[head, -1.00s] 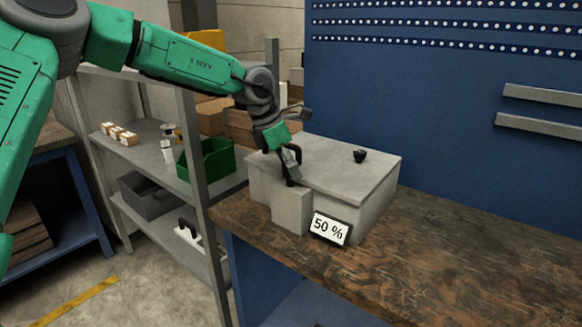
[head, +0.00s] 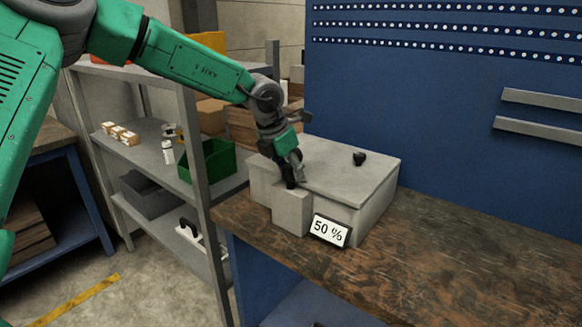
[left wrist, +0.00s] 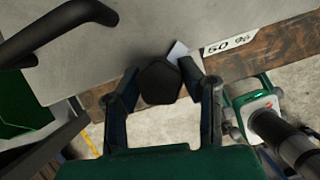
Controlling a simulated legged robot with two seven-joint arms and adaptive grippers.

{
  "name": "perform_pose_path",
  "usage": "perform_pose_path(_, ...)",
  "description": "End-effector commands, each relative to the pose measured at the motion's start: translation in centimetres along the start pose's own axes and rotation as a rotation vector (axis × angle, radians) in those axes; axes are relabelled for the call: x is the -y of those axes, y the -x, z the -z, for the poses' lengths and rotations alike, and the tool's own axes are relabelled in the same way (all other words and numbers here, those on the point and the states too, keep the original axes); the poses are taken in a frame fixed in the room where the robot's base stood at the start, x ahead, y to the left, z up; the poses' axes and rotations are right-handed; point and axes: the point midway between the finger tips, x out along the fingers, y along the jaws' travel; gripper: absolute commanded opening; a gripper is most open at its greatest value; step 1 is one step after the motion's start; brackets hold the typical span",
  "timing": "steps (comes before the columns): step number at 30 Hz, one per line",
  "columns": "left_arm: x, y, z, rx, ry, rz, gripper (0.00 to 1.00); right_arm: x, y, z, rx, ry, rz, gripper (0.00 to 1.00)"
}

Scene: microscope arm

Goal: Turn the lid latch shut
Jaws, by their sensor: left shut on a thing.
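The pale grey lidded box (head: 345,178) stands on the workbench, and its lid looks closed. My left gripper (head: 290,182) is at the box's front left, over a small grey block (head: 291,213) on its front. In the left wrist view, my left gripper (left wrist: 158,80) is shut on a black knob-like part (left wrist: 159,83), which sits between its two fingers and appears to be the latch. The fingers hide most of this part in the head view. A small black knob (head: 359,159) stands on the lid.
A sign reading "50 %" (head: 330,230) is at the box's front. A dark curved bar (left wrist: 50,30) shows beside the gripper in the left wrist view. A shelf with a green bin (head: 208,160) stands left. The bench right of the box (head: 460,235) is clear.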

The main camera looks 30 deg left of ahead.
Motion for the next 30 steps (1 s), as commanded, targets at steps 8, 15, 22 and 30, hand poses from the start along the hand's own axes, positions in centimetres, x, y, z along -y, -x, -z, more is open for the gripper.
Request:
perform_pose_path(8, -0.11, 0.19, -0.32, 0.008, 0.237, -0.105, 0.05, 0.00, 0.44, 0.02, 0.000, 0.000, 0.000, 0.00)
perform_pose_path(15, -0.12, 0.18, -0.36, 0.009, 0.449, -0.191, 0.05, 0.00, 0.48, 0.02, 0.000, 0.000, 0.000, 0.00)
perform_pose_path(22, -0.11, 0.21, -0.38, 0.009, 0.633, -0.265, 0.05, 0.00, 0.59, 0.02, 0.000, 0.000, 0.000, 0.00)
perform_pose_path(30, -0.13, 0.23, -0.40, 0.010, 0.791, -0.327, 0.05, 0.00, 0.75, 0.03, 0.000, 0.000, 0.000, 0.00)
